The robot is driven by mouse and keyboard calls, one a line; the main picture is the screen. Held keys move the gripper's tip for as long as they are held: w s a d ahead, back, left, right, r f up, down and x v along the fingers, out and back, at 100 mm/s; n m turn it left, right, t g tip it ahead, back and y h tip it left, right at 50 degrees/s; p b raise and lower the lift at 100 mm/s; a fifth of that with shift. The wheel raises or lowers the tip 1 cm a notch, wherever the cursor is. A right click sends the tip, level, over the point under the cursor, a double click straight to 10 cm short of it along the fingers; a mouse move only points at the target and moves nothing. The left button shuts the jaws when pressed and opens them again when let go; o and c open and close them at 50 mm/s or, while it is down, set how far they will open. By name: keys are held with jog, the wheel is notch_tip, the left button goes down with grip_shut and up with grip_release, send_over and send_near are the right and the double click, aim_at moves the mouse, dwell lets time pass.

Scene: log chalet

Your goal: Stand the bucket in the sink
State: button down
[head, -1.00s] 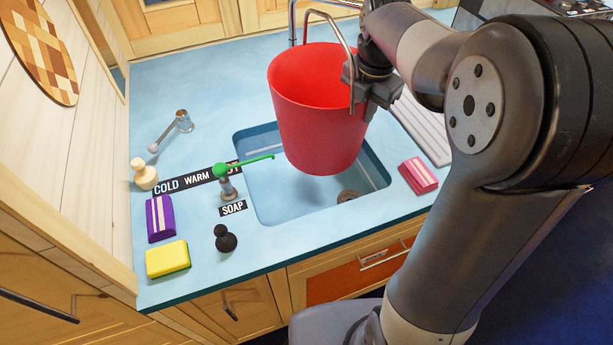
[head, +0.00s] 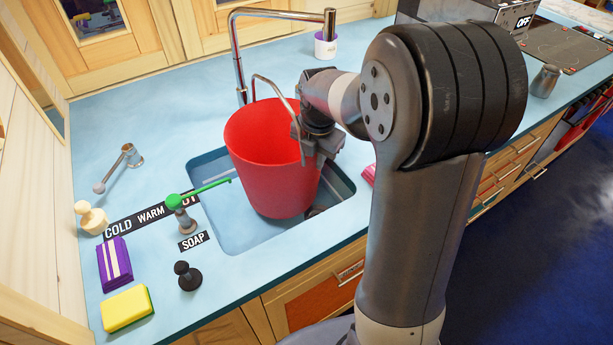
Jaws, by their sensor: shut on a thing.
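The red bucket (head: 272,165) hangs upright, or nearly so, over the sink (head: 232,222), its metal handle raised at the back. Its lower part is within the outline of the basin in the head view. I cannot tell whether its base touches the sink floor. My gripper (head: 318,147) is shut on the right side of the bucket near the rim. The fingertips are partly hidden by the bucket and the wrist. The bucket covers much of the right half of the basin.
A tall chrome faucet (head: 238,60) rises behind the bucket. A green-topped lever (head: 178,205) reaches over the sink's left edge. A pink sponge (head: 369,175) is partly hidden by my arm.

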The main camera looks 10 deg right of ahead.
aim_at(315, 180)
jog(key=shift+f, duration=2.3)
jog(key=shift+f, duration=0.15)
jog(key=c, duration=1.4)
grip_release()
jog(key=shift+c, duration=0.2)
notch_tip(315, 180, up, 12)
jog(key=s, duration=0.1)
jog(key=shift+s, duration=0.35)
